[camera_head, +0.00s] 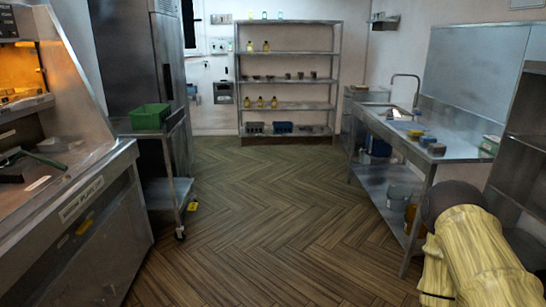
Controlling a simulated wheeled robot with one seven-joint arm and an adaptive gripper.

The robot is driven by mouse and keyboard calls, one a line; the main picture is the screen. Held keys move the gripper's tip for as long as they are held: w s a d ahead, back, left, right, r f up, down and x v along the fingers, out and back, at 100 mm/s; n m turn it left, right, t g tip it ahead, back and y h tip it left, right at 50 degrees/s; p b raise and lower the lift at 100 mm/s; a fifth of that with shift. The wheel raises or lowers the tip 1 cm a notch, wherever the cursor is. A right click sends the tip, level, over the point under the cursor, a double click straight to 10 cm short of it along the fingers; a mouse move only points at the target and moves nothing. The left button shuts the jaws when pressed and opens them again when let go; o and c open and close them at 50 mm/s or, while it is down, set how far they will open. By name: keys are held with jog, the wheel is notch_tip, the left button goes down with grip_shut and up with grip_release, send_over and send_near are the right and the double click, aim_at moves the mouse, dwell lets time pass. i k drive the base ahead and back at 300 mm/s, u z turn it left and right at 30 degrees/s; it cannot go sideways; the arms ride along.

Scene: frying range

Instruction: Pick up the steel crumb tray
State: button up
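I cannot pick out a steel crumb tray with certainty in the head view. The frying range (85,215) stands at the left with a steel front and a lit, glass-fronted upper part. A dark, flat item with a green strip lies on its worktop, too unclear to name. My gripper is not in view. A yellow and dark part at the lower right appears to be my arm, and it hides part of the right side.
A trolley (180,188) carries a green crate (150,117) beside the range. A steel shelf unit (290,80) stands at the back wall. A sink bench (395,140) with small items runs along the right. The herringbone floor (260,215) between is clear.

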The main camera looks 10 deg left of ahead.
aim_at(56, 143)
jog(key=z, duration=0.1)
jog(key=i, duration=1.65)
jog(key=u, duration=0.6)
jog(key=i, duration=1.25)
jog(key=u, duration=1.7)
jog(key=i, duration=0.8)
jog(key=u, duration=0.55)
